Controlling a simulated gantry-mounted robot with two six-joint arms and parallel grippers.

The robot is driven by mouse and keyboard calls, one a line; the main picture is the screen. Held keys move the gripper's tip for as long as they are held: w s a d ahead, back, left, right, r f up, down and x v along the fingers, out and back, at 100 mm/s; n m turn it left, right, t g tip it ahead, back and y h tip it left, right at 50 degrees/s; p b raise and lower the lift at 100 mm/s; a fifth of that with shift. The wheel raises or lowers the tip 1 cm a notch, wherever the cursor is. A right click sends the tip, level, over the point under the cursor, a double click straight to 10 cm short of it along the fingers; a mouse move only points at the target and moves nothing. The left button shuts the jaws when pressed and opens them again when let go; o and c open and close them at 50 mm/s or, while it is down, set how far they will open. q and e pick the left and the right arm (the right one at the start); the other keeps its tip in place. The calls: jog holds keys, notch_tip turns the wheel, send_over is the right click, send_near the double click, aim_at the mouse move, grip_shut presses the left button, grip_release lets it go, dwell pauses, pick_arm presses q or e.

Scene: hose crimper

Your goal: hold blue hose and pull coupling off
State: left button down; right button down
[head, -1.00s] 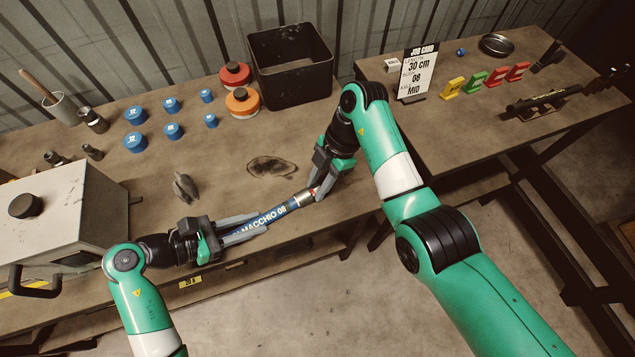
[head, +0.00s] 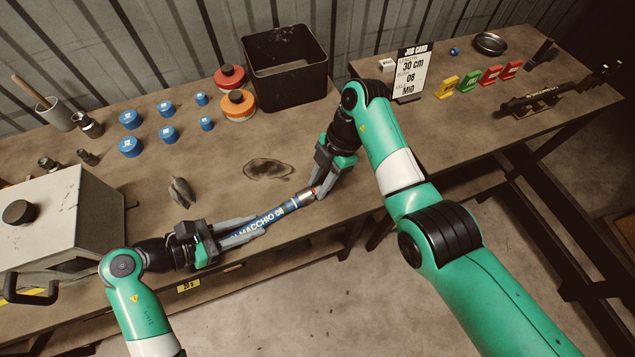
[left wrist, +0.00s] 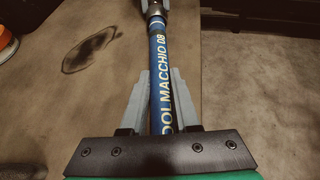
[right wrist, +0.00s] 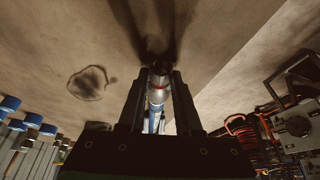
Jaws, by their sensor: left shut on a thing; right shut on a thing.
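The blue hose (head: 271,217) with pale lettering lies nearly level near the bench's front edge. It also shows in the left wrist view (left wrist: 161,75), running away between the fingers. My left gripper (head: 243,232) is shut on the hose. A metal coupling (head: 304,196) with a red band sits on the hose's right end. It also shows in the right wrist view (right wrist: 159,85), between the fingers. My right gripper (head: 318,190) is shut on the coupling. The coupling and hose look joined; I cannot tell how far the hose sits inside.
A grey machine (head: 65,220) stands at the left. Several blue caps (head: 131,119), red and orange round containers (head: 238,104) and a black bin (head: 287,68) stand behind. A job card (head: 412,72) stands on the right table. The bench middle is mostly clear.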

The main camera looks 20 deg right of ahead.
pick_arm(q)
jog(key=shift+a, duration=0.1)
pick_arm(e)
jog(key=shift+w+d+r, duration=0.1)
jog(key=shift+w+d, duration=0.1)
jog(key=shift+d, duration=0.75)
jog(key=shift+w+d, duration=0.25)
jog(key=shift+d, duration=1)
jog(key=shift+r, duration=2.5)
pick_arm(q)
jog(key=c, duration=0.6)
grip_release()
jog(key=v, duration=1.2)
